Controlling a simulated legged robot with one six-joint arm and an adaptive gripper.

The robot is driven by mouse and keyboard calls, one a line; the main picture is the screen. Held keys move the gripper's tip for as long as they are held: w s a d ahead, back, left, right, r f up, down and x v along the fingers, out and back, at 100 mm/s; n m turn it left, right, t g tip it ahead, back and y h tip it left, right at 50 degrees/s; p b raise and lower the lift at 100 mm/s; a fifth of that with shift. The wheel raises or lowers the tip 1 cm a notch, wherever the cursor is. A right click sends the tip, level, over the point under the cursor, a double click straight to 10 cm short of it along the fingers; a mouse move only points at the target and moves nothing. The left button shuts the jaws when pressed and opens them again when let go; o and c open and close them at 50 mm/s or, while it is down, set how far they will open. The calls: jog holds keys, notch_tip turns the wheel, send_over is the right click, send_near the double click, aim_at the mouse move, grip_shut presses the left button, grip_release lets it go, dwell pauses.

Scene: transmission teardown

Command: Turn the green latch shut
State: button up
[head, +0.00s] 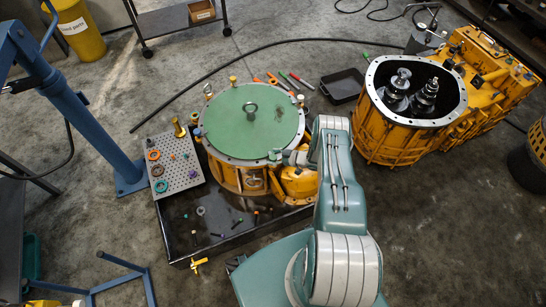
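A yellow round housing (223,176) stands in the middle of the head view with a green disc cover (232,122) on top. The cover carries a dark lifting ring (251,108). A small green piece (273,156) at the cover's lower right rim looks like the green latch, but it is too small to tell how it is turned. My arm reaches up from the bottom, and my gripper (286,157) is at that rim, right beside the green piece. I cannot tell whether it touches the piece. The fingers are too small and partly hidden to read.
A perforated plate (181,176) with coloured rings lies left of the housing, on a dark tray (176,242). An open yellow casing (383,134) with gear shafts stands right. A black bin (341,87) and pens lie behind. A blue hoist frame (70,105) stands left.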

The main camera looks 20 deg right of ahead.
jog(key=v, duration=1.2)
jog(key=shift+f, duration=0.15)
